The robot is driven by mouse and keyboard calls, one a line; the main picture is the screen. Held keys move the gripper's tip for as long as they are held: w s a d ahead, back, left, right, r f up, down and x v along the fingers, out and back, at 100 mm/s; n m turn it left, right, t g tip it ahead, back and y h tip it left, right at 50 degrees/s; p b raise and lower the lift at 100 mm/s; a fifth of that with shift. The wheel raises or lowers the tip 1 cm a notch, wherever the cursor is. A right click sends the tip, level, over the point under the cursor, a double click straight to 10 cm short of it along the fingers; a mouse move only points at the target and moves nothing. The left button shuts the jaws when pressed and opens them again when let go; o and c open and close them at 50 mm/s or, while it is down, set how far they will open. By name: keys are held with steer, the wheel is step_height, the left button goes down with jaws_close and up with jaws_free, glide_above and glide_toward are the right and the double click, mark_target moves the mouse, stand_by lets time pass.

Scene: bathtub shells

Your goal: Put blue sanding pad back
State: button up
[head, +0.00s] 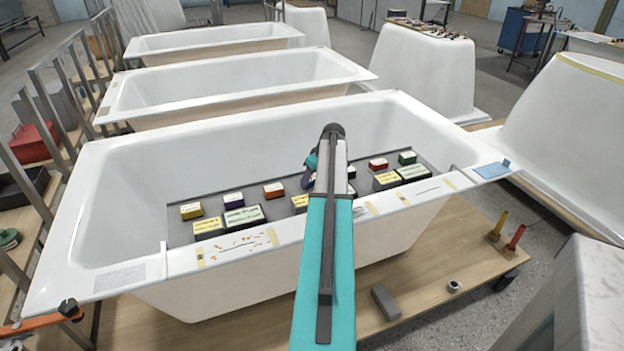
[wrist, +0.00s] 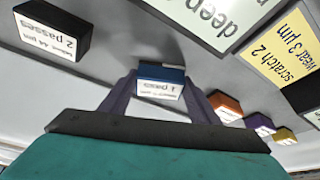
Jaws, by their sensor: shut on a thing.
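The blue sanding pad (wrist: 161,82) is a small block with a white label reading "1 passes", upside down in the wrist view. My gripper (wrist: 160,92) is shut on it, with one dark finger on each side. In the head view my arm (head: 330,230) reaches over the front rim into the nearest white bathtub (head: 120,190). My own wrist hides the pad there. Below lies a dark grey mat (head: 181,234) in the tub, carrying small coloured pads and larger labelled blocks. I cannot tell whether the held pad touches the mat.
Yellow (head: 191,211), purple (head: 233,199) and orange (head: 273,189) pads stand left of my arm. Larger labelled blocks (head: 244,216) line the mat's front. A light blue sheet (head: 491,170) lies on the right rim.

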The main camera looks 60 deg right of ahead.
steer(key=shift+f, duration=0.2)
steer(key=o, duration=1)
steer(key=shift+b+v, duration=0.6)
steer(key=shift+v, duration=5.55)
steer(key=shift+d+r, duration=0.1)
steer(key=shift+r, duration=0.05)
